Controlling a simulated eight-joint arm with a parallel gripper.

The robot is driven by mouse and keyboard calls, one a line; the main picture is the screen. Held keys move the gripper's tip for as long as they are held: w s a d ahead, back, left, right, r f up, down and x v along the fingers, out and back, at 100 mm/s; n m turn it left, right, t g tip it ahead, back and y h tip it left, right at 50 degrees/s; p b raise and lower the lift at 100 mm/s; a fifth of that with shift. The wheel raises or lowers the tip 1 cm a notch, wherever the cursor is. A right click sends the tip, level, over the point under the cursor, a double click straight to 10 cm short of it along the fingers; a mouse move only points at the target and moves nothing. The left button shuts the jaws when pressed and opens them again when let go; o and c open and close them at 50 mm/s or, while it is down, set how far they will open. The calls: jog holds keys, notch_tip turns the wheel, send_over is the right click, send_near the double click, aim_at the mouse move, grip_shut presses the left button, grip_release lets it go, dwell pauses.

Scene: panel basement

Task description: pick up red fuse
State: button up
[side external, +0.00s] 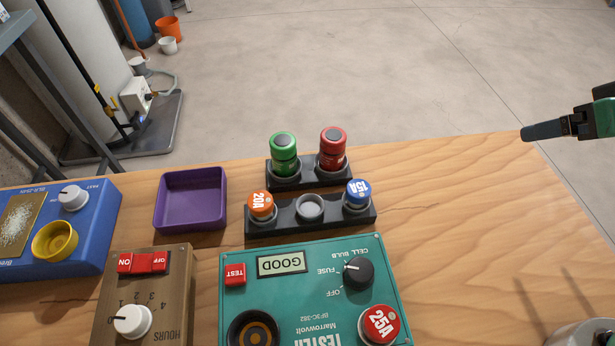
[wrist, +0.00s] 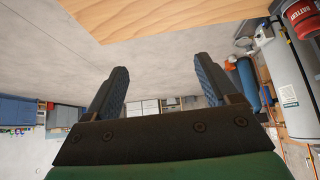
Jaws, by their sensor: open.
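A round red fuse marked 25A (side external: 381,324) sits at the lower right corner of the green tester (side external: 310,262) in the side external view. A red cylinder (side external: 333,148) stands upright in the rear black holder, right of a green cylinder (side external: 284,153). My gripper (side external: 526,132) is at the right edge of that view, above the table's right side and well away from both red things. In the wrist view my gripper (wrist: 163,72) is open, with nothing between its fingers.
The front black holder (side external: 283,221) carries an orange 20A fuse (side external: 261,204) and a blue 15A fuse (side external: 357,194), with an empty socket between. A purple tray (side external: 190,229), brown timer box (side external: 145,282) and blue device (side external: 92,244) stand left. The table's right side is mostly clear.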

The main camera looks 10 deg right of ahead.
jog(key=m+g+y, duration=0.1)
jog(key=m+g, duration=0.3)
jog(key=g, duration=0.6)
send_over(383, 321)
jog(key=w, duration=0.2)
jog(key=shift+s+d+f, duration=0.1)
jog(key=shift+d+f, duration=0.3)
jog(key=shift+f, duration=0.3)
jog(key=shift+s+a+f, duration=0.15)
jog(key=shift+s+f, duration=0.05)
jog(key=shift+x, duration=2.6)
grip_shut()
